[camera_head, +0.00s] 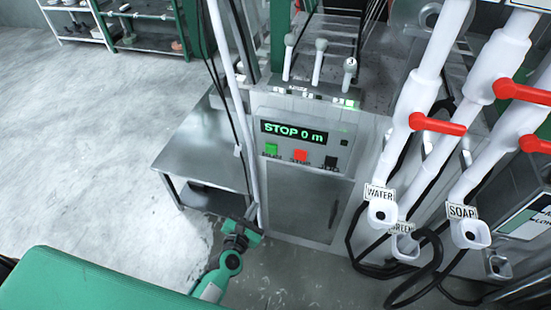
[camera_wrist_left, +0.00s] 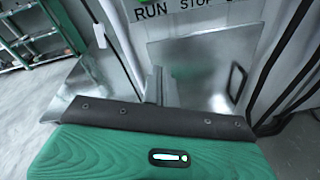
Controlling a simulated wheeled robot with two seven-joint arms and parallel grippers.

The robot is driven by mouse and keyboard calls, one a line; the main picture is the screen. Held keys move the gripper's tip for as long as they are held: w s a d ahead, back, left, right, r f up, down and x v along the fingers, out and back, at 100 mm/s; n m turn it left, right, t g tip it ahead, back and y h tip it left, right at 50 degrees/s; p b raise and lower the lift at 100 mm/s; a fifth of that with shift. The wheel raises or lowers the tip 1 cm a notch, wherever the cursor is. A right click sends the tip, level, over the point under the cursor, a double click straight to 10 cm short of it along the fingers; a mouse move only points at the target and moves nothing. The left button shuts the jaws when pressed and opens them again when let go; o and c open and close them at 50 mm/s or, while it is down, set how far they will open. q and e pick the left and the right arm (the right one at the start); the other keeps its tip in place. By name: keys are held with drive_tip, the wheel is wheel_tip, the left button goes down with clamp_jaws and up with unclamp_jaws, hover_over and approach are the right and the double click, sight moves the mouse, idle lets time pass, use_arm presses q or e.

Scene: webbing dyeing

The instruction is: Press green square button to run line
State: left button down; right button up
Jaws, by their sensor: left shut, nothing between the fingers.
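The green square button (camera_head: 271,150) is at the left of a row on the grey control panel (camera_head: 260,139), in the head view. A red button (camera_head: 300,156) and a black button (camera_head: 330,162) sit to its right. The display (camera_head: 293,132) above reads "STOP 0 m" in green. My left gripper (camera_head: 251,213) is shut and empty, below and left of the panel, apart from the green button. My right gripper is not in view.
A metal side table (camera_head: 205,150) stands left of the panel. A white vertical pipe (camera_head: 237,100) and dark cables run between them. White pipes with red valve handles (camera_head: 437,124) and black hoses (camera_head: 430,255) crowd the right. Open floor (camera_head: 90,150) lies at left.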

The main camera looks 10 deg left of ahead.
use_arm(q)
wheel_tip(320, 180, up, 6)
drive_tip(key=w+n+t, duration=0.1)
drive_tip(key=w+n, duration=0.1)
drive_tip(key=n, duration=0.2)
drive_tip(key=shift+w+r+n+t+y+b, duration=0.15)
drive_tip(key=shift+r+n+t+y+b, duration=0.15)
drive_tip(key=shift+n+y+b, duration=0.1)
drive_tip(key=p, duration=0.3)
approach(271, 151)
drive_tip(key=w, duration=0.5)
drive_tip(key=shift+w+r, duration=0.15)
drive_tip(key=shift+w, duration=0.8)
drive_tip(key=shift+w, duration=0.1)
